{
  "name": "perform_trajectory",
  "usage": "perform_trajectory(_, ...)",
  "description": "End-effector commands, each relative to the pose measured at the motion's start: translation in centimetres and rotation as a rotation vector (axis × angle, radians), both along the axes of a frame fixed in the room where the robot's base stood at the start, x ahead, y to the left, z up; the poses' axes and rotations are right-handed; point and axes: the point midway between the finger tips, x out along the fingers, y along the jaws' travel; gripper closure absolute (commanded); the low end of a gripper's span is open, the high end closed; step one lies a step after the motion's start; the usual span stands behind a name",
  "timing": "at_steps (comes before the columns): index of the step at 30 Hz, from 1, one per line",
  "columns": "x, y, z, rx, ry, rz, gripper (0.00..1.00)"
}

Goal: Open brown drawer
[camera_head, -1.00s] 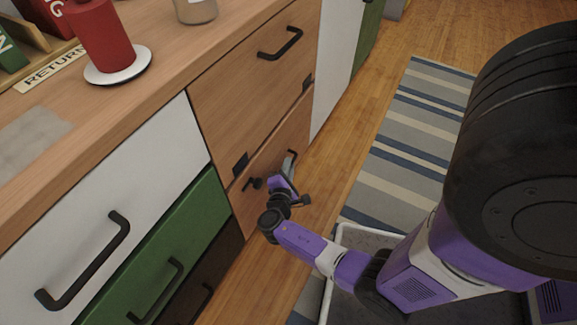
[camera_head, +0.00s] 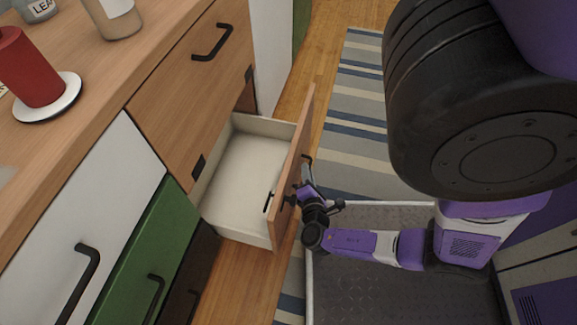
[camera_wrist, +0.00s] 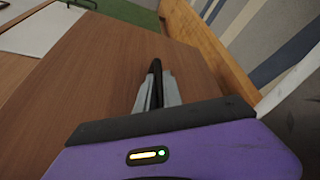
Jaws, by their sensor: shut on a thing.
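The brown drawer (camera_head: 291,176) is the lower wood-fronted one in the cabinet. It stands pulled well out, and its pale inside (camera_head: 240,175) looks empty. Its dark handle (camera_head: 307,162) is on the outer face of the front, partly hidden by my gripper. My gripper (camera_head: 302,184) is at the drawer's front, shut on the handle. In the wrist view my gripper's fingers (camera_wrist: 157,92) are close together around the dark handle (camera_wrist: 155,68), against the brown drawer front (camera_wrist: 100,75).
A closed wood-fronted drawer (camera_head: 190,90) is above the open one. White (camera_head: 65,215) and green (camera_head: 140,255) fronts with handles are to the left. A red cylinder (camera_head: 30,70) on a white plate and a jar (camera_head: 113,18) stand on the counter. A striped rug (camera_head: 352,130) lies right.

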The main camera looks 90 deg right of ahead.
Motion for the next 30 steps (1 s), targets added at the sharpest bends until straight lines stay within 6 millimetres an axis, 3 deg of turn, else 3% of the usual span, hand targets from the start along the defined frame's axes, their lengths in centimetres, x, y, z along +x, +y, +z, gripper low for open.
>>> perform_trajectory(6, -1.7, 0.6, 0.0, 0.001, -0.001, 0.004, 1.0)
perform_trajectory(18, -2.0, 0.7, -0.1, 0.003, -0.002, 0.004, 1.0)
perform_trajectory(19, -2.0, 0.7, -0.1, 0.003, -0.002, 0.004, 0.83)
perform_trajectory(20, -2.0, 0.7, -0.1, 0.003, -0.002, 0.004, 0.8)
perform_trajectory(30, -2.1, 0.8, 0.0, 0.002, 0.0, 0.002, 0.8)
